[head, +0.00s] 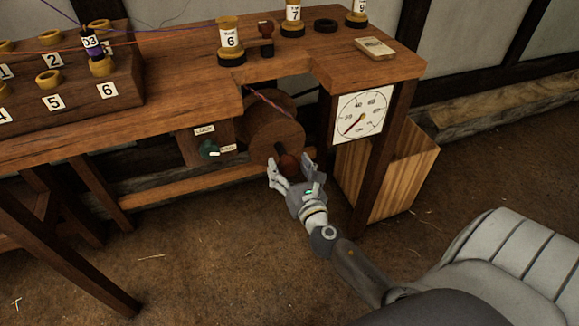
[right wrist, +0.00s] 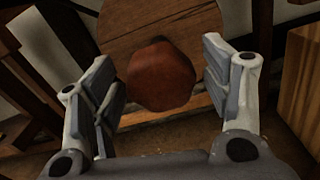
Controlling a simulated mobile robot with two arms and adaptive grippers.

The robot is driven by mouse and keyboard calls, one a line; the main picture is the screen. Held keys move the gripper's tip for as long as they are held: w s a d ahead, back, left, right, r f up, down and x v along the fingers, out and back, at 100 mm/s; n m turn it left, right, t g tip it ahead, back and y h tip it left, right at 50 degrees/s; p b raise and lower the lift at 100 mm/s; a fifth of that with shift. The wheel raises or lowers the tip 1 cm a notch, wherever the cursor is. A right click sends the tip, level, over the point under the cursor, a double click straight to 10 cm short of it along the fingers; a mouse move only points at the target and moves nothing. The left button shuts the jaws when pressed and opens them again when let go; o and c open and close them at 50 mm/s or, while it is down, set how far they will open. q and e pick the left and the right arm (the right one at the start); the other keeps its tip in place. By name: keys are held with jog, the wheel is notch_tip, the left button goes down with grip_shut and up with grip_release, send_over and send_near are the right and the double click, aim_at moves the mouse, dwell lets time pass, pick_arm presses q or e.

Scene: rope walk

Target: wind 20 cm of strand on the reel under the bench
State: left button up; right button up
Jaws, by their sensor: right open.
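The wooden reel (head: 262,135) hangs under the bench (head: 190,58), with a round red-brown crank knob (head: 289,164) on its near face. A pinkish strand (head: 268,102) runs from the bench's notch down to the reel. My right gripper (head: 288,170) is open at the knob. In the right wrist view, the knob (right wrist: 160,75) sits between the spread fingers (right wrist: 163,82), in front of the reel's flat wooden face (right wrist: 122,18). I cannot tell whether a finger touches it. My left gripper is not in view.
A green knob (head: 208,150) on a labelled panel is left of the reel. Numbered spools and a wooden block (head: 375,47) stand on top. The floor in front is mostly clear.

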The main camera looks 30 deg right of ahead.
jog(key=c, duration=1)
jog(key=shift+c, duration=0.2)
